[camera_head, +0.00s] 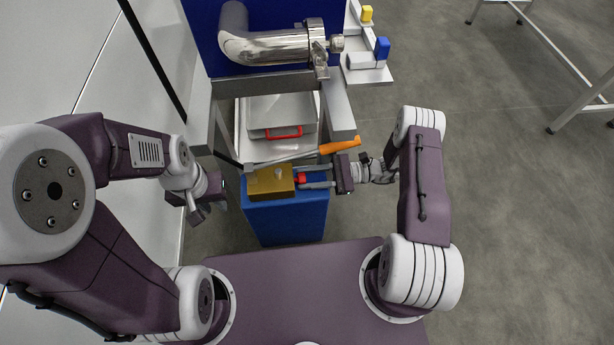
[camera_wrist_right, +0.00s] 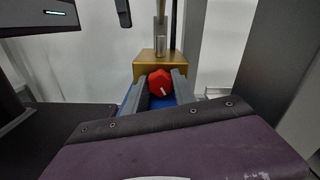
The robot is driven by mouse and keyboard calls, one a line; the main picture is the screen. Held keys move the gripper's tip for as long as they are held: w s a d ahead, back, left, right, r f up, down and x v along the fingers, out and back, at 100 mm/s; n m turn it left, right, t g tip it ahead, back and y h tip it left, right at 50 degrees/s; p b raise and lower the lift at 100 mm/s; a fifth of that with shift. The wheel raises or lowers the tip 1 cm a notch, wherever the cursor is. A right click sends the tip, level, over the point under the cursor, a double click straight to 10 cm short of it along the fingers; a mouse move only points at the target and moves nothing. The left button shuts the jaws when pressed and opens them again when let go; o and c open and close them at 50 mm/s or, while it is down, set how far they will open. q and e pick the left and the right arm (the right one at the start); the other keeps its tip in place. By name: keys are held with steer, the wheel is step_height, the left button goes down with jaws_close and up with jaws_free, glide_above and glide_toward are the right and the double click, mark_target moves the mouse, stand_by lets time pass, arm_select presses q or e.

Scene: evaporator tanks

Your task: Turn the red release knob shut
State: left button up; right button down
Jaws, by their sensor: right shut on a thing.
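The red release knob (camera_head: 301,178) sits on the right side of a brass-coloured block (camera_head: 270,182) on top of a blue stand (camera_head: 287,222). In the right wrist view the knob (camera_wrist_right: 160,83) is faceted, with a white mark pointing down and slightly right. My right gripper (camera_head: 306,178) reaches in from the right, its two fingers on either side of the knob, shut on it. In the right wrist view the fingers (camera_wrist_right: 160,88) flank the knob left and right. My left gripper (camera_head: 207,207) hangs empty left of the blue stand; its finger gap is unclear.
A shiny bent pipe (camera_head: 270,48) stands further back. Open floor lies to the right.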

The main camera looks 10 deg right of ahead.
steer(key=c, duration=1)
jaws_free()
steer(key=shift+c, duration=0.2)
steer(key=d+p, duration=0.1)
steer(key=d, duration=0.8)
steer(key=shift+p, duration=0.35)
